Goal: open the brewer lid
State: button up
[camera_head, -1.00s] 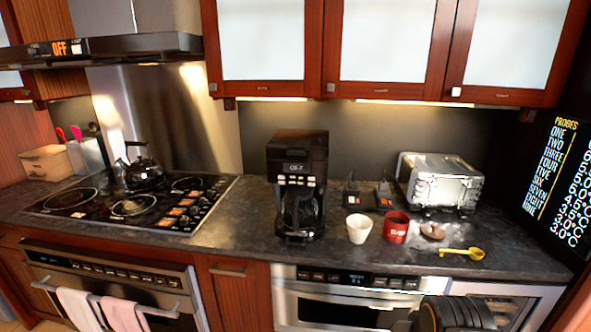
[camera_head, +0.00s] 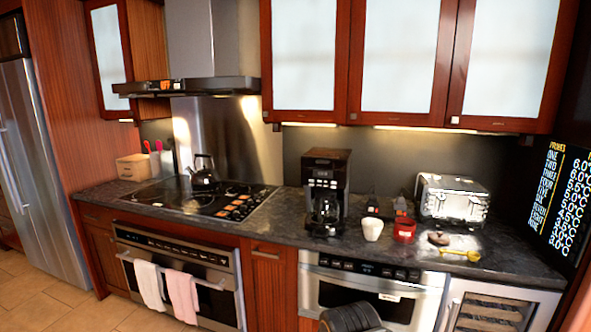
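The black brewer (camera_head: 326,190) stands upright on the dark counter, between the cooktop and the toaster. Its lid (camera_head: 328,154) is the flat top, and it looks shut. A small display and buttons show on its upper front, with a dark carafe (camera_head: 325,206) below. My gripper is not clearly in view; only a dark rounded part of my arm shows at the bottom edge, well below the counter.
A white cup (camera_head: 372,229), a red mug (camera_head: 404,229), a brown lid-like disc (camera_head: 438,238) and a yellow scoop (camera_head: 462,254) sit right of the brewer. A silver toaster (camera_head: 452,198) stands behind them. A kettle (camera_head: 203,172) is on the cooktop (camera_head: 205,198). Upper cabinets (camera_head: 400,65) hang above.

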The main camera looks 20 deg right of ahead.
aim_at(335, 158)
jog(key=u, duration=0.7)
jog(key=i, duration=1.15)
jog(key=z, duration=0.35)
